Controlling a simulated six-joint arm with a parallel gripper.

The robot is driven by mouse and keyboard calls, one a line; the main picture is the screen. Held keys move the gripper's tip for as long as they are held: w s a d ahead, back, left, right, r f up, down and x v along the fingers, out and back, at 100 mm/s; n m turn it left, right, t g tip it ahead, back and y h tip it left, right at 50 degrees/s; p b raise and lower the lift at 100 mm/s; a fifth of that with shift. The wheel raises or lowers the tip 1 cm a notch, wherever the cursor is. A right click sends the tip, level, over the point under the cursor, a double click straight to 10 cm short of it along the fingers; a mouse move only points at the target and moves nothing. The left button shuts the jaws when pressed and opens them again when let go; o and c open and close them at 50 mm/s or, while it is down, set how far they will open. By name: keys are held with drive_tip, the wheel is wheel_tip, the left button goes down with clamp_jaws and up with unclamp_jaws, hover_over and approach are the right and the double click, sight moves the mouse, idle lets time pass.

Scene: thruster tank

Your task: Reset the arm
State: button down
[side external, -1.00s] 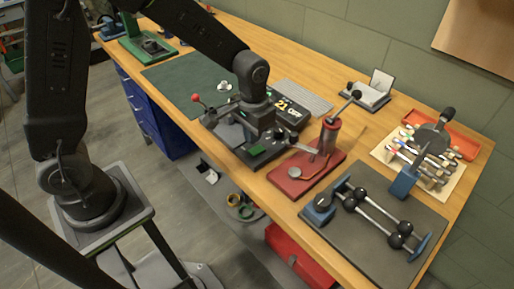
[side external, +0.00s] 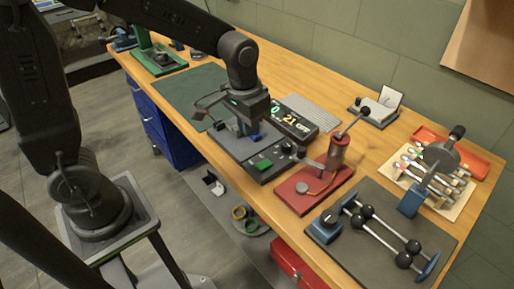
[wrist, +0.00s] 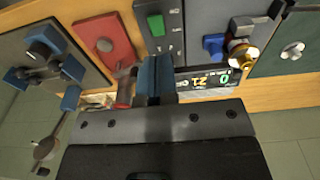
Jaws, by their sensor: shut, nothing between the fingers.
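My gripper (side external: 249,135) points down over the dark control panel (side external: 262,160) in the middle of the bench. Its blue fingers (wrist: 155,78) are together with nothing between them, and they appear apart from the panel in the wrist view. A green button (side external: 264,164) sits on the panel, and it also shows in the wrist view (wrist: 157,25). A lit display (wrist: 208,80) reads 21 in yellow beside green and white characters. My wrist and gripper hide part of the panel in the side view.
The red base with a lever (side external: 312,187) stands right of the panel. A dark plate with ball-ended rods (side external: 380,236) lies at the front right. A dark green mat (side external: 185,92) to the left is mostly bare. A brass and red fitting (wrist: 241,54) is close to my fingers.

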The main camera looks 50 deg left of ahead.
drive_tip(key=s+a+r+t, duration=0.3)
drive_tip(key=s+r, duration=0.6)
drive_tip(key=s, duration=0.5)
drive_tip(key=shift+a+t, duration=0.2)
drive_tip(key=shift+t, duration=0.5)
drive_tip(key=shift+w+r, duration=0.1)
drive_tip(key=shift+w, duration=0.05)
drive_tip(key=w+d+f+n+g, duration=0.2)
drive_tip(key=w+f+n+g, duration=0.1)
drive_tip(key=w+n, duration=0.6)
drive_tip(key=w+d+f+n+g, duration=0.2)
drive_tip(key=w+f+n+g, duration=0.1)
drive_tip(key=w+n, duration=0.5)
drive_tip(key=shift+w+d+f+n+g, duration=0.25)
drive_tip(key=shift+w+f+n+g, duration=0.1)
drive_tip(key=shift+n+g, duration=0.15)
